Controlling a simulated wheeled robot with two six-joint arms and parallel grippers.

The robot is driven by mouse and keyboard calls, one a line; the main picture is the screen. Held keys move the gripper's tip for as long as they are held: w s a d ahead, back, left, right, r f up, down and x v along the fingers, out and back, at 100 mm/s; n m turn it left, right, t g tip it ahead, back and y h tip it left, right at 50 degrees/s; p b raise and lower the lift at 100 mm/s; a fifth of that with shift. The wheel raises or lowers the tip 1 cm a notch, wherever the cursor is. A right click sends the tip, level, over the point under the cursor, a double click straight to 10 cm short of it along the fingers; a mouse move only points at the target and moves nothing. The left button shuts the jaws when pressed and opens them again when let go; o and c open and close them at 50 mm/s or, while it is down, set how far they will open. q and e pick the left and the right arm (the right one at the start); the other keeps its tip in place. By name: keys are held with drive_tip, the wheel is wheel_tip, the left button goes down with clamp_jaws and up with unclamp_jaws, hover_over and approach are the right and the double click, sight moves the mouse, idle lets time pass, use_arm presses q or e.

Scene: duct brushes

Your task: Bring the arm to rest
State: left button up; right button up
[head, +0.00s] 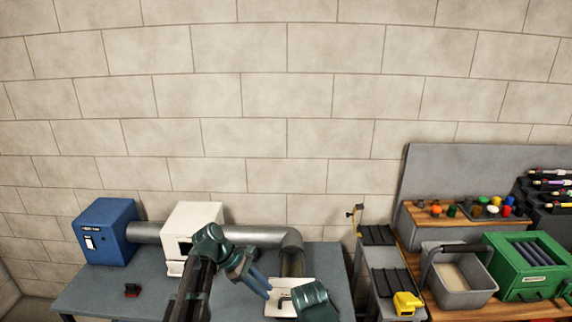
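My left arm rises from the bottom edge over the grey table (90,290) and bends right at its green joint. My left gripper (262,287) has blue fingers that point down and right, in front of the pipe elbow. I see nothing held in it, but the gap between the fingers is too small to judge. A dark green part of my own body shows at the bottom, right of the gripper, over a white plate (280,307). My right gripper is not in view.
A blue box (104,232), a white box (190,225) and a grey duct pipe (262,234) stand along the table's back. At right are a grey bin (458,282), a green crate (527,268) and a yellow item (406,303).

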use_arm(q)
drive_tip(key=s+d+f+m+y+b, duration=0.1)
drive_tip(key=s+f+m+y, duration=0.3)
drive_tip(key=s+m, duration=0.4)
drive_tip(key=s+d+f+m+y+b, duration=0.1)
drive_tip(key=s+f+m+y+b, duration=0.3)
drive_tip(key=s+m, duration=0.5)
wheel_tip(320, 180, down, 3)
drive_tip(key=m+y, duration=0.1)
drive_tip(key=m, duration=0.1)
drive_tip(key=shift+m, duration=0.3)
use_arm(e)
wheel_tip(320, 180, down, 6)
use_arm(q)
drive_tip(key=shift+s+d+r, duration=0.1)
drive_tip(key=shift+s, duration=0.1)
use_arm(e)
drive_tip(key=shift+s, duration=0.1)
